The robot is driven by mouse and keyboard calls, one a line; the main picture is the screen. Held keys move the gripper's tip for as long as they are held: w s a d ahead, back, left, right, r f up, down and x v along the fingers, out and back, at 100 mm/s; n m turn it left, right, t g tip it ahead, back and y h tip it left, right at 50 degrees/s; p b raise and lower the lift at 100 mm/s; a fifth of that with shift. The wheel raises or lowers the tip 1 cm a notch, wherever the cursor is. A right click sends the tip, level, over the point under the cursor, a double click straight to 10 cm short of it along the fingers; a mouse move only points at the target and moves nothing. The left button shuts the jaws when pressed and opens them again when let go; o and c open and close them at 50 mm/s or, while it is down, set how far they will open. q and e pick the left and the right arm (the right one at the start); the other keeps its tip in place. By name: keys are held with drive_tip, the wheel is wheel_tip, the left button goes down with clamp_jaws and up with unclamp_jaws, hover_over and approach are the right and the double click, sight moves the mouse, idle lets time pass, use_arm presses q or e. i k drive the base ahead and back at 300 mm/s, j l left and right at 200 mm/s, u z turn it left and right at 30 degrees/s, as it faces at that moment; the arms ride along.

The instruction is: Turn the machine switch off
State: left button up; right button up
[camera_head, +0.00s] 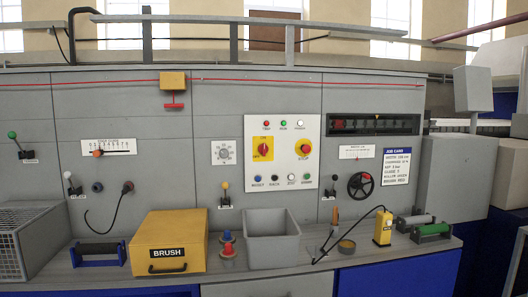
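A white control panel (282,190) is mounted on the grey machine front, near the middle of the view. On its left side is a rotary switch (263,149) with a red knob on a yellow plate. On its right side is a red round button or knob on a yellow disc (304,148). Small lamps (283,124) line the panel's top and several coloured buttons (275,178) line its bottom. The labels are too small to read, so I cannot tell which control is named the machine switch. Neither gripper is in view.
On the ledge below stand a yellow BRUSH box (168,242), an open grey bin (273,240), spools (228,244) and a yellow handheld device (383,228) with a cable. Levers (224,192) and a black handwheel (361,186) stick out nearby.

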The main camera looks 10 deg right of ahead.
sight(263, 148)
drive_tip(key=i+j, duration=0.1)
drive_tip(key=i, duration=0.75)
